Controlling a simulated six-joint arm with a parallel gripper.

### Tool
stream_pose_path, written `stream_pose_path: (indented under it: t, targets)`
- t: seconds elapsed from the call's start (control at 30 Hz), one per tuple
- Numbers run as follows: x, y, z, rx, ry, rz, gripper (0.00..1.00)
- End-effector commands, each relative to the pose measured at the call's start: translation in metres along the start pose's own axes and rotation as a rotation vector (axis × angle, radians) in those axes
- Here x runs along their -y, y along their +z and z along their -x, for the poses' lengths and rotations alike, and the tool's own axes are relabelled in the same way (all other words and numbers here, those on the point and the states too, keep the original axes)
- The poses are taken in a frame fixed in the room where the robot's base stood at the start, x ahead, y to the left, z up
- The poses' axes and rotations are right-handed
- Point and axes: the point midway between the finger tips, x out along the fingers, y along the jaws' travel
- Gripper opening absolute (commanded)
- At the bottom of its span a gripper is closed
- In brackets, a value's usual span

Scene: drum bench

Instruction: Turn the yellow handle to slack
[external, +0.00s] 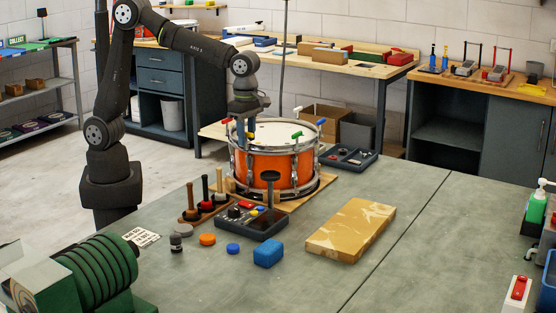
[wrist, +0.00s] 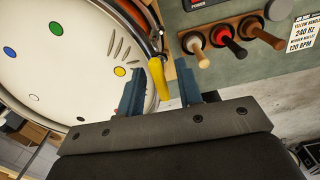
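The yellow handle (wrist: 158,76) stands at the rim of the drum (wrist: 62,50), between the two blue fingers of my gripper (wrist: 160,90) in the wrist view. The fingers are apart, with a visible gap between the handle and the right finger; I cannot tell if the left one touches it. In the external view my gripper (external: 245,122) is at the near left rim of the orange drum (external: 258,171), pointing down. The yellow handle is hard to make out there. The drum's white head carries several coloured dots in the wrist view.
A rack of mallets (external: 205,202) and a dark tray (external: 252,222) lie in front of the drum. A printed card (wrist: 302,34) is beside the rack.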

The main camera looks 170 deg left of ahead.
Motion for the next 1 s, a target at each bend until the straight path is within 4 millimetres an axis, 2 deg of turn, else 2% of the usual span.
stream_pose_path:
  t: [0.17, 0.27, 0.37, 0.8, 1.0]
  targets:
    - [0.000, 0.000, 0.002, 0.000, 0.000, 0.000, 0.33]
    - [0.000, 0.000, 0.012, 0.001, 0.000, 0.000, 0.33]
    - [0.000, 0.001, 0.030, 0.003, 0.001, 0.000, 0.33]
    - [0.000, 0.001, 0.135, 0.004, 0.001, 0.000, 0.33]
    - [0.000, 0.000, 0.164, 0.001, 0.000, 0.000, 0.33]
